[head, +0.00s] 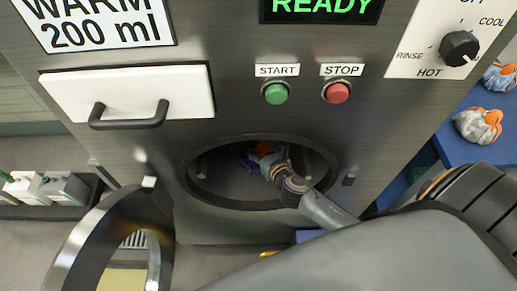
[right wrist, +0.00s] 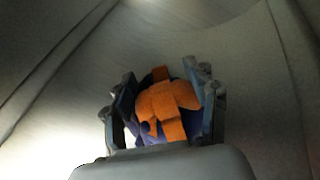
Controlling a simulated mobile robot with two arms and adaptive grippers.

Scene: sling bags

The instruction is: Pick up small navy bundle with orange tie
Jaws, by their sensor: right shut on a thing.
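The small navy bundle with an orange tie (right wrist: 168,108) sits between the two fingers of my right gripper (right wrist: 165,105) in the right wrist view. The orange tie faces the camera, and navy cloth shows at its edges. In the head view, my right gripper (head: 268,160) reaches through the round opening of the machine. Bits of orange and navy from the bundle (head: 261,150) show at its tip. The gripper is shut on the bundle inside the drum. My left gripper is not in view.
The machine's round door (head: 75,245) stands open at the lower left. The opening's dark rim (head: 190,185) surrounds my right arm. A drawer (head: 130,95), a green button (head: 275,93) and a red button (head: 337,92) are above. Grey-and-orange bundles (head: 478,125) lie on a blue surface at right.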

